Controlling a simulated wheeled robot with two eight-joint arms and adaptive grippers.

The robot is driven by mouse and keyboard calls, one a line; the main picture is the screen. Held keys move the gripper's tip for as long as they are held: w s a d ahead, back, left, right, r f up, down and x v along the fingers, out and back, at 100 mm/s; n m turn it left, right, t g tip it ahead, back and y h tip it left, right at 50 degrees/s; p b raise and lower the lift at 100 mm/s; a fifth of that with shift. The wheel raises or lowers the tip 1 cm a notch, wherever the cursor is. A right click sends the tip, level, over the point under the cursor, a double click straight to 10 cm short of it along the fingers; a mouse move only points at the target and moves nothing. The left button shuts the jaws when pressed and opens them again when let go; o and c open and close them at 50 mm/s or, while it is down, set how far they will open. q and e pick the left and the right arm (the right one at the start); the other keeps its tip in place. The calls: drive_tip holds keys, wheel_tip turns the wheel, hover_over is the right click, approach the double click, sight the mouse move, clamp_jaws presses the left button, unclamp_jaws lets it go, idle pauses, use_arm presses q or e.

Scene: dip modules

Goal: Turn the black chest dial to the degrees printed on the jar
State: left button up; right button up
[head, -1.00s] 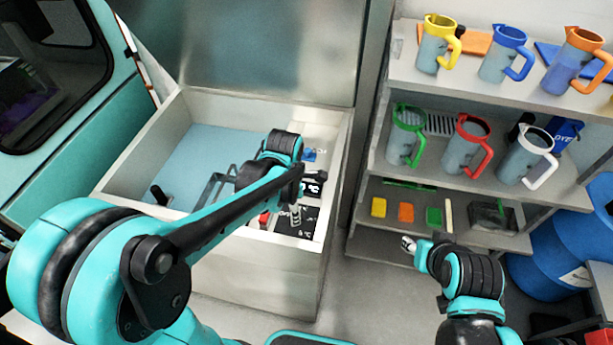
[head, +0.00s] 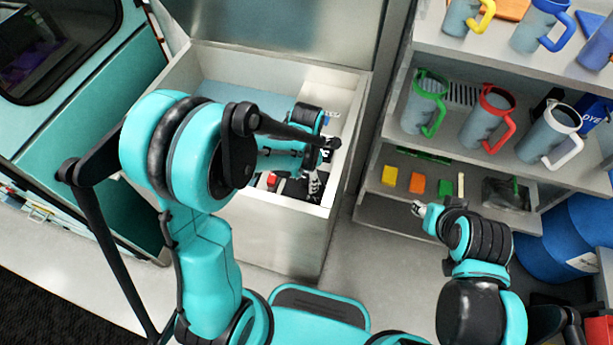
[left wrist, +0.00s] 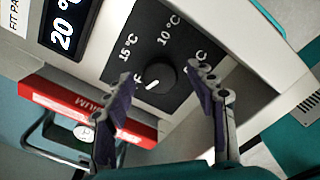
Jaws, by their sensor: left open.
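The black dial (left wrist: 160,76) sits on a black panel (left wrist: 185,62) on the chest (head: 275,240). The panel carries 15 °C, 10 °C and a partly hidden °C mark. The dial's white pointer line points to the lower left, towards a mark ending in F beside my left finger. My left gripper (left wrist: 160,84) is open in the left wrist view, its fingers on either side of the dial; contact cannot be told. In the head view, my left arm largely hides the dial. My right gripper (head: 418,208) is near the shelf, its jaws too small to judge. I cannot identify a jar with printed degrees.
A display (left wrist: 66,28) beside the panel reads 20 °. The shelf (head: 395,145) on the right holds several pitchers, including a red-handled one (head: 487,118). Bare floor lies between chest and shelf.

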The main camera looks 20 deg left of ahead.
use_arm(q)
drive_tip(key=c, duration=1.2)
drive_tip(key=shift+o, duration=0.2)
